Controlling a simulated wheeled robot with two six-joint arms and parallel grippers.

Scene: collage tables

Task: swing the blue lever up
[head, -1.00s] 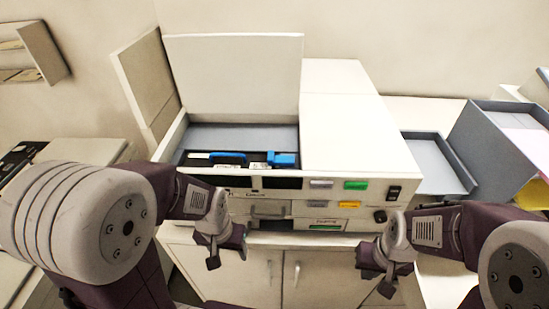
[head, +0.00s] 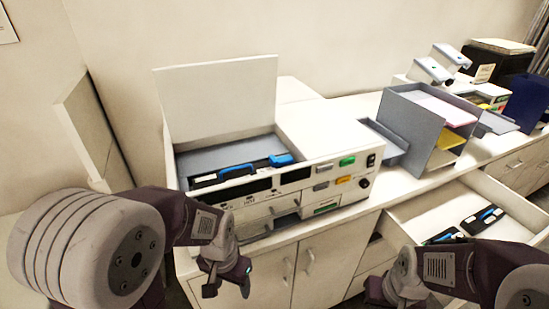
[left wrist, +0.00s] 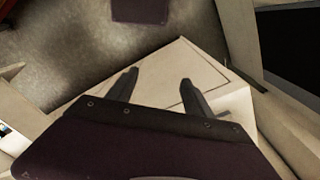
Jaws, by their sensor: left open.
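The white machine (head: 325,140) stands on the counter with its lid (head: 215,98) raised. Inside its open bay lie a long blue handle-like part (head: 237,171) on a dark cartridge and a shorter blue part (head: 281,160) to its right. I cannot tell for sure which one is the lever. My left gripper (head: 226,278) is in front of and below the machine, apart from it. It is open and empty, with both fingers spread in the left wrist view (left wrist: 158,88). My right gripper (head: 388,292) is low at the right, its fingers unclear.
An open drawer (head: 490,190) at the right holds dark cartridges with blue parts (head: 486,218). A grey tray organiser (head: 408,125) with coloured paper stands right of the machine. Cabinet doors (head: 322,265) are below the counter. A leaning panel (head: 90,130) is at the left.

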